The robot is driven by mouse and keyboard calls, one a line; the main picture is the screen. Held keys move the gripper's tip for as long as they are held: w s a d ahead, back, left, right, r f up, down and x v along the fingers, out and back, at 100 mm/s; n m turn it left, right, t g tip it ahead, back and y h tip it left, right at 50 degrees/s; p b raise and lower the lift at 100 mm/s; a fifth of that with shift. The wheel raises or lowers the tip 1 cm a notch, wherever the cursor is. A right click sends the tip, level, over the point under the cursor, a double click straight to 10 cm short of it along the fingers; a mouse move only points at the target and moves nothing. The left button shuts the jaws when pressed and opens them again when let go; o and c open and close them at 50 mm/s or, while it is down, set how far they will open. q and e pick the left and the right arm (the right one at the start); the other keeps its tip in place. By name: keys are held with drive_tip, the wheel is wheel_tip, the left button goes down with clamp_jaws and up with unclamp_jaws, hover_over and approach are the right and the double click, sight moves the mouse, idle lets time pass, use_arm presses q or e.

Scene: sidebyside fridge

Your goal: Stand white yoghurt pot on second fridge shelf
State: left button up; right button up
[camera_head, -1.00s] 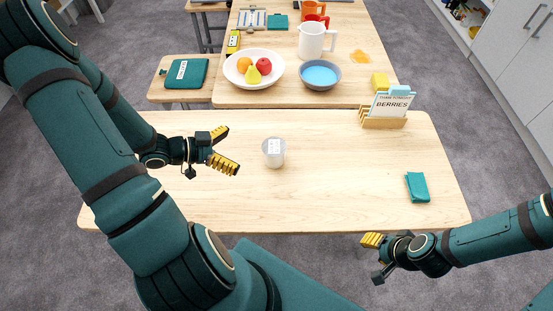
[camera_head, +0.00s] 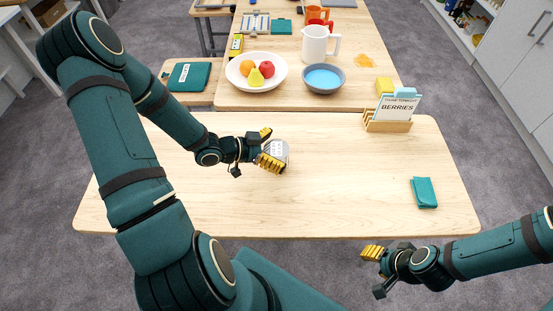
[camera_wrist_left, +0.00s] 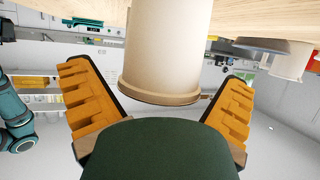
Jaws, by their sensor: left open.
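The white yoghurt pot (camera_head: 282,149) stands upright on the near table (camera_head: 340,190), left of the middle. My left gripper (camera_head: 275,151) is open, with one finger on each side of the pot. In the left wrist view, which is upside down, the pot (camera_wrist_left: 166,50) stands between the two yellow fingers (camera_wrist_left: 160,105), with gaps visible on both sides. My right gripper (camera_head: 372,254) is in front of the table's near edge, and its finger opening cannot be made out. No fridge shelf can be made out.
A wooden card holder (camera_head: 388,123) and a folded teal cloth (camera_head: 424,192) are on the table's right side. Behind are a fruit bowl (camera_head: 236,80), a blue-filled bowl (camera_head: 323,79) and a white jug (camera_head: 316,43). The table's middle right is clear.

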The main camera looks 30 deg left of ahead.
use_arm(q)
drive_tip(key=shift+w, duration=0.1)
drive_tip(key=c, duration=1.3)
